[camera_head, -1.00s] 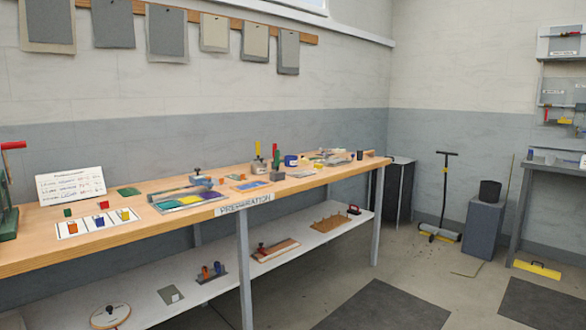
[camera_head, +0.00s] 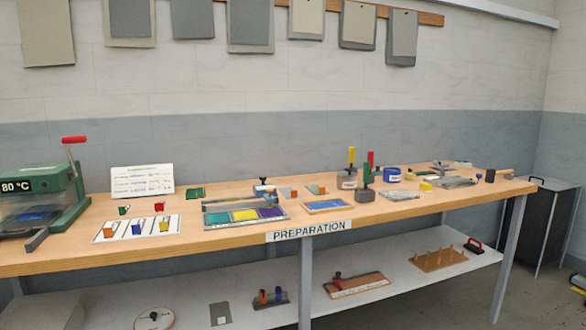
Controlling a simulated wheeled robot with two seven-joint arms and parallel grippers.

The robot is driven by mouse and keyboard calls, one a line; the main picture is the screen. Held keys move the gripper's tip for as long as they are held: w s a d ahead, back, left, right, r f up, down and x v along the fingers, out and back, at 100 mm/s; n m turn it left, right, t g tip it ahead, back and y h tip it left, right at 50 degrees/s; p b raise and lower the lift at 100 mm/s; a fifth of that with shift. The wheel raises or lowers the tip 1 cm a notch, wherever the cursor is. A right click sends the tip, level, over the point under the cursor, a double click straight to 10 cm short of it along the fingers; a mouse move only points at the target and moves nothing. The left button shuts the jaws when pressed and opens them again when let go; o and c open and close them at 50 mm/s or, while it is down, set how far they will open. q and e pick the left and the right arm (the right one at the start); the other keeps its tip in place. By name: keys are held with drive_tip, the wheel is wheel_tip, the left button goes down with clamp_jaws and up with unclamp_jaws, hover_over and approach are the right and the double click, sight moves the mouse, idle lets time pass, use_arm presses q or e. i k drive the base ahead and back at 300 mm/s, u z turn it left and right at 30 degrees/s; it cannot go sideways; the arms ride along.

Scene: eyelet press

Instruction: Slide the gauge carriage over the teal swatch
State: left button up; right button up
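A grey gauge tray (camera_head: 283,216) lies on the wooden bench. It holds a teal swatch (camera_head: 217,219) at the left, a yellow swatch (camera_head: 245,215) in the middle and a purple swatch (camera_head: 270,212) at the right. A blue-grey block with a black knob (camera_head: 264,188), which looks like the gauge carriage, stands at the back right of the tray, behind the yellow and purple swatches. The teal swatch is uncovered. Whether the block sits on a rail is too small to tell. Neither of my grippers is in view.
The bench (camera_head: 390,218) carries a green press (camera_head: 60,205) at the left, a white card with coloured pieces (camera_head: 138,228), a blue panel (camera_head: 327,206) and stamps with upright handles (camera_head: 365,185). A lower shelf (camera_head: 400,285) holds more tools.

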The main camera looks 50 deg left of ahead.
sight(259, 189)
drive_tip(key=u, duration=0.55)
drive_tip(key=i, duration=1.3)
drive_tip(key=u, duration=1.15)
